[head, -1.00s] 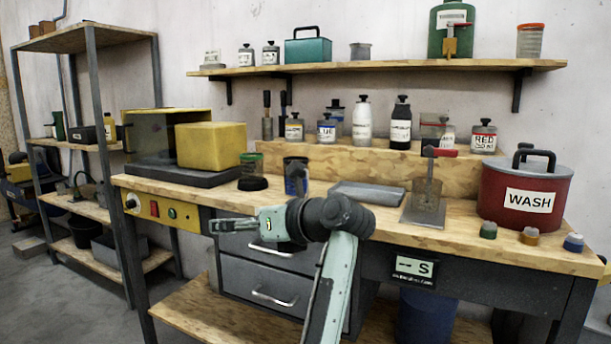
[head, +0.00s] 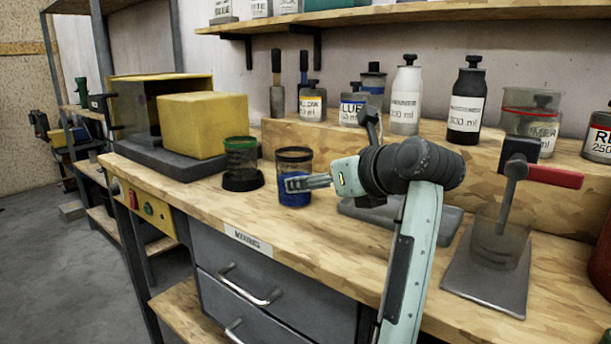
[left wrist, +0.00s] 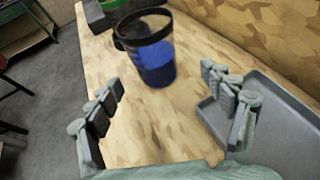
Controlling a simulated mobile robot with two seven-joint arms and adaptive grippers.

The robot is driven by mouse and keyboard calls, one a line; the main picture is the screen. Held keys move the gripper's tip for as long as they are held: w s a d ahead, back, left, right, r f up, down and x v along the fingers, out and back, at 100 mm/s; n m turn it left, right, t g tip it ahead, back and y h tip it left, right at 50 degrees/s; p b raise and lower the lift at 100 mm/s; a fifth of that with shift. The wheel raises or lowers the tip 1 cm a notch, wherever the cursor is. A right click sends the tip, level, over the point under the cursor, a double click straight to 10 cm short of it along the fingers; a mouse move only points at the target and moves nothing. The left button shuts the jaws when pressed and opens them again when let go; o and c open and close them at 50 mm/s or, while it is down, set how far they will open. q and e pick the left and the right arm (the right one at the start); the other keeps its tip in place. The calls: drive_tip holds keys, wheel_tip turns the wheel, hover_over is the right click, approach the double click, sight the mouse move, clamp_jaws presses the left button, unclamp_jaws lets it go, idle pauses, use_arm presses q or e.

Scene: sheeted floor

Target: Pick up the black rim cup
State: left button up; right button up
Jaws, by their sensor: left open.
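The black rim cup (head: 294,198) is a clear cup with a black rim and blue contents. It stands upright on the wooden workbench (head: 330,240). In the left wrist view the cup (left wrist: 157,62) is ahead of the fingers, a little left of centre. My left gripper (head: 292,184) overlaps the cup in the head view and hides part of its blue side. In the left wrist view the left gripper (left wrist: 160,82) is open and empty, its fingers wide apart and short of the cup. My right gripper is not in view.
A green-rim cup (head: 240,160) stands on a dark base left of the black rim cup. A grey tray (head: 448,222) lies close on the right, beside a finger in the wrist view. A yellow block (head: 205,125) is at the back left. A stand with a red handle (head: 485,280) is at right.

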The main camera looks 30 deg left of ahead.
use_arm(q)
drive_tip(key=shift+w+a+f, duration=0.15)
drive_tip(key=shift+a+f, duration=0.05)
drive_tip(key=shift+a, duration=0.75)
drive_tip(key=p+x, duration=0.1)
drive_tip(key=x, duration=0.4)
drive_tip(key=shift+a+r, duration=0.1)
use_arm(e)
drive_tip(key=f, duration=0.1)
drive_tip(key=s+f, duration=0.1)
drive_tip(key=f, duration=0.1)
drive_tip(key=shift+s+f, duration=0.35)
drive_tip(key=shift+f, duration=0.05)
use_arm(q)
drive_tip(key=shift+c, duration=0.6)
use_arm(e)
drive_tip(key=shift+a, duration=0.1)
use_arm(q)
drive_tip(key=shift+r, duration=0.1)
drive_tip(key=c, duration=1.3)
